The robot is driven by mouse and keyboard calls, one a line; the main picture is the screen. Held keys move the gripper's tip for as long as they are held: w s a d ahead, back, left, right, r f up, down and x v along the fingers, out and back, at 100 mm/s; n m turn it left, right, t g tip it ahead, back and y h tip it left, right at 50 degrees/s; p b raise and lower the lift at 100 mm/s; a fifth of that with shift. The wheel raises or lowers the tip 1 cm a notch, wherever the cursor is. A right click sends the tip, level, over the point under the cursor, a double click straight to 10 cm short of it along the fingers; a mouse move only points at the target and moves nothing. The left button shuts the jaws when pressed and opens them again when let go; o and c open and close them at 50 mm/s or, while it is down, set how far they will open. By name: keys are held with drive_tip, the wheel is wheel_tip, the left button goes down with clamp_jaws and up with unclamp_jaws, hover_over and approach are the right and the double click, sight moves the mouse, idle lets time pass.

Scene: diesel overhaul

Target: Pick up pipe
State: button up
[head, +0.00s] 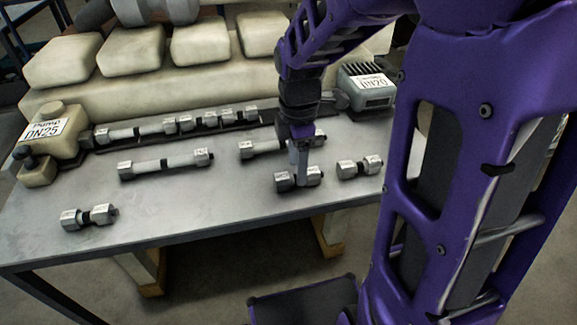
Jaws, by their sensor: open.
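Several grey pipe pieces with hex ends lie on a metal table. A short pipe (284,181) lies near the front edge, directly under my gripper (301,178). My gripper points down with its fingers at this pipe and partly covers it. It is open; I cannot tell whether the fingers touch the pipe. Another short pipe (360,167) lies to the right, and one more (88,217) at the front left. A long pipe (163,165) lies left of centre. A further pipe (262,147) lies just behind my gripper, partly hidden by it.
The table (200,205) has clear room at front centre. A row of pipe pieces (135,133) lies along the back, before a cream engine block (150,85). A cream pump labelled DN25 (62,142) stands left; a grey unit labelled DN20 (372,97) stands back right.

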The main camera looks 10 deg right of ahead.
wheel_tip(320, 180, down, 2)
drive_tip(key=shift+f+b, duration=0.15)
drive_tip(key=shift+b, duration=0.45)
clamp_jaws()
